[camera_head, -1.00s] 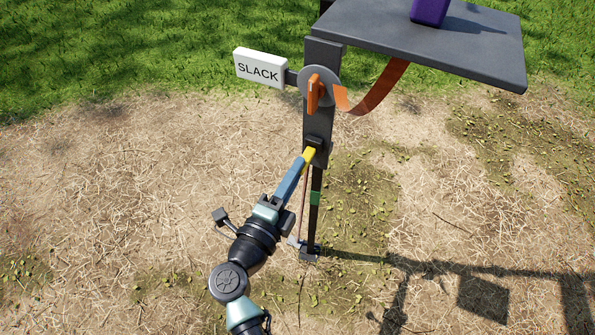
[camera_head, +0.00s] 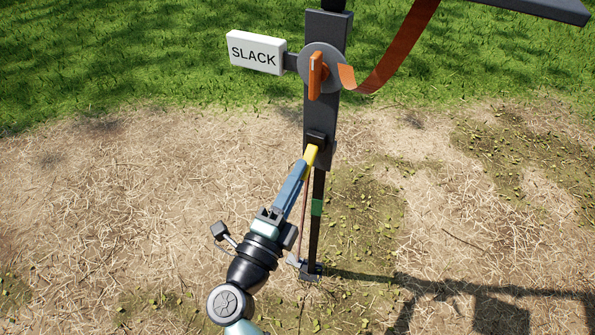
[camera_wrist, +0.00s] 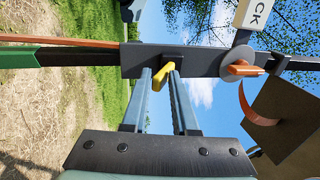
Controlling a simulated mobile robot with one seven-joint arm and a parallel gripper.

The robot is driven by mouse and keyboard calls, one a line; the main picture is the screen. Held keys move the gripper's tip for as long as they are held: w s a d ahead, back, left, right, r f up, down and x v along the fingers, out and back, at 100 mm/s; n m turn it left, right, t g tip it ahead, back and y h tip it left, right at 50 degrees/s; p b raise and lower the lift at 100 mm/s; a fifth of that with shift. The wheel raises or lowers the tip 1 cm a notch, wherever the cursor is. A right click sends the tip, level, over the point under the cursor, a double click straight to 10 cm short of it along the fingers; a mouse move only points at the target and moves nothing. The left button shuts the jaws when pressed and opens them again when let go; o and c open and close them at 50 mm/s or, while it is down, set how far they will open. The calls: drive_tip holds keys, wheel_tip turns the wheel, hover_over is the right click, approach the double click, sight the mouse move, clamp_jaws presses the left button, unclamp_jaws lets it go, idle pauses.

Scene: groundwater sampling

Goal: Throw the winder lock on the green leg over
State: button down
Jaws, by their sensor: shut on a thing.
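The green leg is a dark upright post with a green band (camera_head: 317,207); in the wrist view the green part (camera_wrist: 18,57) lies at the left. The winder lock, a yellow lever (camera_head: 311,154), sticks out from a dark block on the post. My gripper (camera_head: 305,166) is shut on this lever from the lower left. In the wrist view the yellow lever (camera_wrist: 164,72) shows between my two fingertips (camera_wrist: 162,78). Fingers partly hide the lever in the head view.
Above the lever sit a grey disc (camera_head: 336,78) with an orange handle (camera_head: 315,74) and a white SLACK sign (camera_head: 257,52). An orange strap (camera_head: 394,55) curves up right toward a dark platform (camera_head: 540,8). Open straw-covered ground surrounds the post's foot.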

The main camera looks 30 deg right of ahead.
drive_tip(key=shift+s+f, duration=0.1)
drive_tip(key=shift+f, duration=0.2)
drive_tip(key=d+f+b, duration=0.1)
drive_tip(key=b, duration=0.3)
drive_tip(key=w+f+t+h+b, duration=0.1)
drive_tip(key=b, duration=0.4)
drive_tip(key=shift+w+d+f, duration=0.15)
drive_tip(key=shift+d, duration=0.25)
drive_tip(key=shift+h+b, duration=0.3)
drive_tip(key=shift+d, duration=0.1)
drive_tip(key=c, duration=0.8)
unclamp_jaws()
drive_tip(key=shift+d, duration=0.1)
